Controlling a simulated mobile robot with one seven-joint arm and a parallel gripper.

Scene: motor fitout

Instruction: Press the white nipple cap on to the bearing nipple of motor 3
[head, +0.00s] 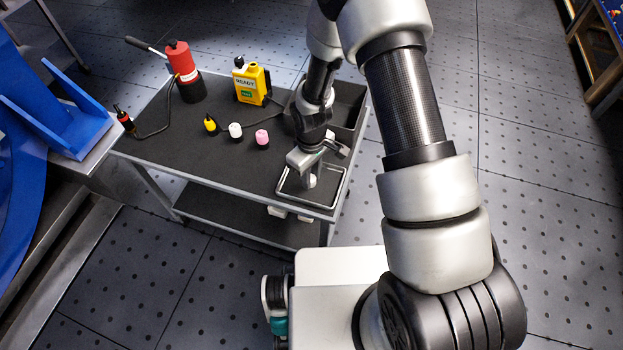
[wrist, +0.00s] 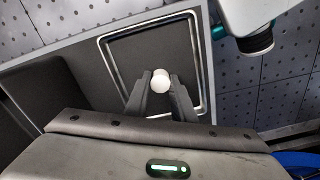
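A small round white cap (wrist: 160,81) sits between my fingertips in the wrist view, with no clear gap on either side. My gripper (head: 309,176) points down over the framed tray (head: 283,192) at the near right corner of the cart, and the white cap shows at its tips. My gripper also shows in the wrist view (wrist: 161,80), its dark fingers closed in on the cap. How high the cap is above the tray floor is hard to tell. No motor or bearing nipple can be clearly made out.
The cart top (head: 190,140) holds a red hand pump (head: 181,62), a yellow device (head: 250,84), and small yellow (head: 210,124), white (head: 235,130) and pink (head: 262,138) topped pieces. A dark bin (head: 347,108) stands behind my gripper. Blue structure (head: 60,120) is at left.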

